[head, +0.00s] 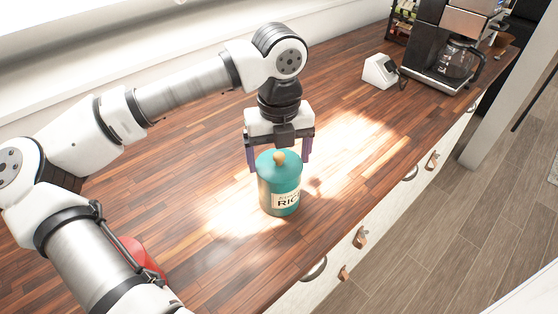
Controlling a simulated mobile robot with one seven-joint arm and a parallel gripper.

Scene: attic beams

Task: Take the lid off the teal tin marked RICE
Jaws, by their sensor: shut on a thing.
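The teal tin (279,188) with a cream label reading RICE, its last letter partly out of sight, stands upright on the wooden counter. Its teal lid (268,161) has a round wooden knob (280,158) on top. The lid sits on the tin with no gap that I can see. My gripper (279,166) points down from above, one purple finger on each side of the lid, and is shut on it. The exact contact of the fingers is too small to see.
A coffee maker with a glass pot (456,60) and a small white device (380,71) stand at the far right of the counter (190,160). A red thing (143,256) is partly hidden behind my arm. Counter around the tin is clear; its front edge is to the right.

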